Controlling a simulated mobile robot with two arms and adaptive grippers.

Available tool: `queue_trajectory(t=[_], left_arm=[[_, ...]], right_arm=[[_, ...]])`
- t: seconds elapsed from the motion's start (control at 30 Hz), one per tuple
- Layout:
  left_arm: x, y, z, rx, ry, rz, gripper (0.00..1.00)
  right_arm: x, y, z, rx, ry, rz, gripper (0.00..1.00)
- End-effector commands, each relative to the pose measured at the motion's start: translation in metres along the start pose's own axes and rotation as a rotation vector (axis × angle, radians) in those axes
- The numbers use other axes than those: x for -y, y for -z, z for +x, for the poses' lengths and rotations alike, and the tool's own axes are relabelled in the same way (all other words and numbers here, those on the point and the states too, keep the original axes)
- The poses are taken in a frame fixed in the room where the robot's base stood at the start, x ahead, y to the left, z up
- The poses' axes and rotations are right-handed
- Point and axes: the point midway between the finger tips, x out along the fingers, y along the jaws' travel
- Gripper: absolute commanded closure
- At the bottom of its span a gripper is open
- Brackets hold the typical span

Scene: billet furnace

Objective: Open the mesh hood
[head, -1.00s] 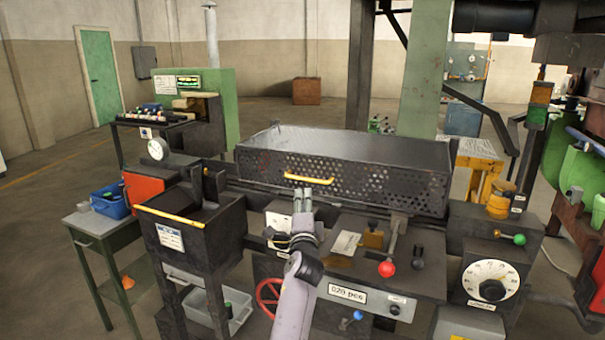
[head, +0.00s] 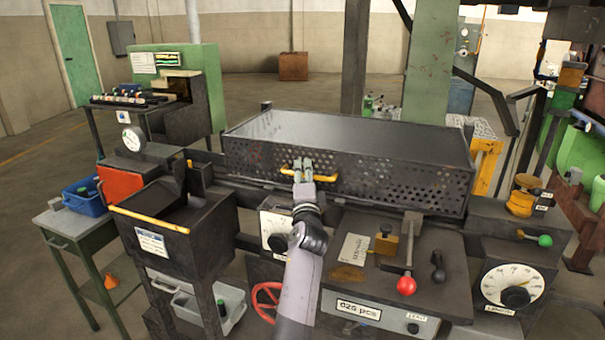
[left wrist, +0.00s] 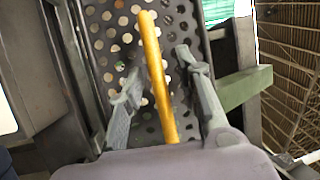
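The mesh hood (head: 370,162) is a long dark box with a perforated front, lying closed over the machine in the head view. Its yellow handle (head: 325,177) is on the front face. My left gripper (head: 303,165) is at the handle. In the left wrist view the yellow handle (left wrist: 157,75) runs between the two spread fingers of my left gripper (left wrist: 165,90), with gaps on both sides. The perforated mesh (left wrist: 115,40) is behind it. My right gripper is not in view.
Below the hood are a red-knobbed lever (head: 406,285), a white dial (head: 512,287) and a red handwheel (head: 266,300). A dark hopper with a yellow edge (head: 150,218) stands at left. A green side table (head: 75,225) holds a blue bin (head: 85,197).

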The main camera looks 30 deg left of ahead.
Motion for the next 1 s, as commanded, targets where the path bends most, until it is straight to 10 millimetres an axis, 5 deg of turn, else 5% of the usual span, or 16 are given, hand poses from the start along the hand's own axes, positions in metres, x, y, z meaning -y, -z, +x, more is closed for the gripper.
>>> queue_trajectory(t=[0.53, 1.0], left_arm=[[-0.0005, -0.0001, 0.0000, 0.000, -0.001, 0.000, 0.99], [-0.0011, -0.0001, -0.0002, 0.000, -0.002, -0.001, 1.00]], right_arm=[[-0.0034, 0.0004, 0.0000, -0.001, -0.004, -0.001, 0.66], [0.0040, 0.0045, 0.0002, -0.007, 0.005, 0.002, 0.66]])
